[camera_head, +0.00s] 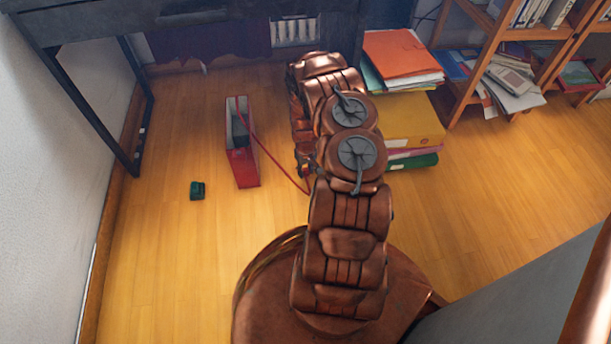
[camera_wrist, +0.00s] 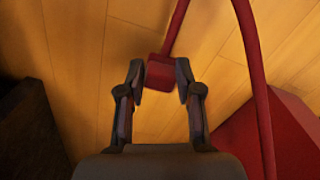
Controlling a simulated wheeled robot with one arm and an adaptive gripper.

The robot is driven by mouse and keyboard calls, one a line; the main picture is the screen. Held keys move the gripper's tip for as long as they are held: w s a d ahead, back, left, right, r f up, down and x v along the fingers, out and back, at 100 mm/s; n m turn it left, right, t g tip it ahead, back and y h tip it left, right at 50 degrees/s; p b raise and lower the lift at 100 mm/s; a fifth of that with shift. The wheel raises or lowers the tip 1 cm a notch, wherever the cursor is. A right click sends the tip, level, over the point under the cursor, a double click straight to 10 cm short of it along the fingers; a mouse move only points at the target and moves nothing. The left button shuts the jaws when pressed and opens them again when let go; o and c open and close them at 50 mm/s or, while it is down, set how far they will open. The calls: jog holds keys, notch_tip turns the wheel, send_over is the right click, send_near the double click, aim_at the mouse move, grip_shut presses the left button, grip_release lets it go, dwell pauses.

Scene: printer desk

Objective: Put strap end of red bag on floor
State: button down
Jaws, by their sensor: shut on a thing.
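The red bag (camera_head: 243,165) stands upright on the wooden floor, left of my arm, with a dark item showing in its opening. Its thin red strap (camera_head: 275,162) runs from the bag down to the right toward my gripper. In the wrist view the strap (camera_wrist: 251,60) arches on the right, and part of the bag (camera_wrist: 275,135) shows at lower right. My gripper (camera_wrist: 161,75) is shut on the strap end (camera_wrist: 161,71), a small red block between the fingertips. Floorboards show behind it; I cannot tell whether it touches them. My arm largely hides the gripper in the head view.
A small dark green object (camera_head: 197,190) lies on the floor left of the bag. Stacked folders and binders (camera_head: 405,115) stand right of my arm. A black table leg (camera_head: 95,115) and white wall are at left, wooden shelves (camera_head: 500,45) at upper right. Floor at left front is clear.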

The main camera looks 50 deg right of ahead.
jog(key=shift+f+b, duration=0.55)
jog(key=shift+f, duration=0.7)
jog(key=shift+f, duration=0.15)
jog(key=c, duration=0.8)
grip_release()
jog(key=shift+o, duration=0.2)
